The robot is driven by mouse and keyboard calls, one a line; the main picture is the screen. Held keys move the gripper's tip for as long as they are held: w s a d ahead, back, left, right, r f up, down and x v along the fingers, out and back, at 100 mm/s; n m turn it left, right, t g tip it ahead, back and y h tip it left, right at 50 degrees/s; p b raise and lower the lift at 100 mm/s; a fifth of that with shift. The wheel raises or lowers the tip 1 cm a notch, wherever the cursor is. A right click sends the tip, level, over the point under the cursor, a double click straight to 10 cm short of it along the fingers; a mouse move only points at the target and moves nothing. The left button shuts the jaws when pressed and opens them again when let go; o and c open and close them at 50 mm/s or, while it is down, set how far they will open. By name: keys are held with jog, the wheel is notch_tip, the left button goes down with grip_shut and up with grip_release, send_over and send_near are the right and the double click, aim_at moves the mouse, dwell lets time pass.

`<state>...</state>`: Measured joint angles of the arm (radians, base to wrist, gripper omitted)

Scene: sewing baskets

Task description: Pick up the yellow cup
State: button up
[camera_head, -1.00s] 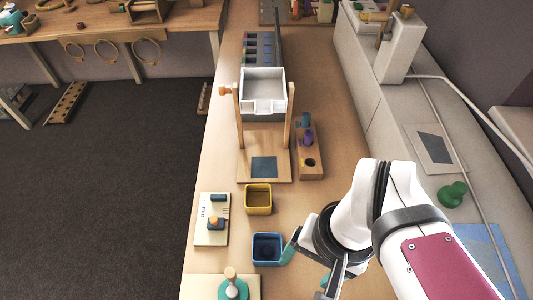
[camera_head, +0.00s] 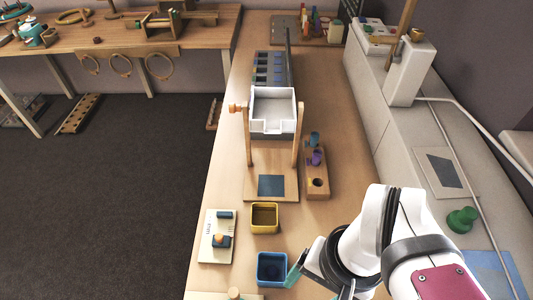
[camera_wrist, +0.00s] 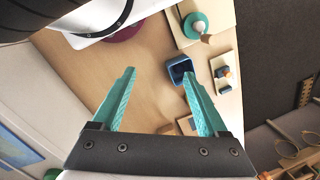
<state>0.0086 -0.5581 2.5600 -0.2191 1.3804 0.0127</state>
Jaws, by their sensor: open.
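The yellow cup (camera_head: 264,218) is a square, open-topped container standing upright on the wooden bench, just in front of the wooden stand. Its inside looks empty. My gripper (camera_wrist: 158,73) is open, with its two teal fingers apart and nothing between them. In the head view it is low and right of the yellow cup, with one teal finger close to the blue cup. In the wrist view a small tan-edged shape, partly hidden behind the right finger, may be the yellow cup; I cannot tell.
A square blue cup (camera_head: 272,269) stands nearer than the yellow one; it also shows in the wrist view (camera_wrist: 180,70). A board with a knob (camera_head: 218,237) lies left. The stand with a white tray (camera_head: 272,109) rises behind. A wooden block (camera_head: 316,173) with pegs is right.

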jog(key=shift+o, duration=0.2)
jog(key=o, duration=0.3)
jog(key=m+y, duration=1.2)
send_over(267, 222)
jog(key=d, duration=0.7)
jog(key=f, duration=1.8)
jog(key=shift+a, duration=0.25)
jog(key=x, duration=0.3)
jog(key=f+x, duration=0.1)
jog(key=x, duration=0.3)
jog(key=shift+f, duration=0.2)
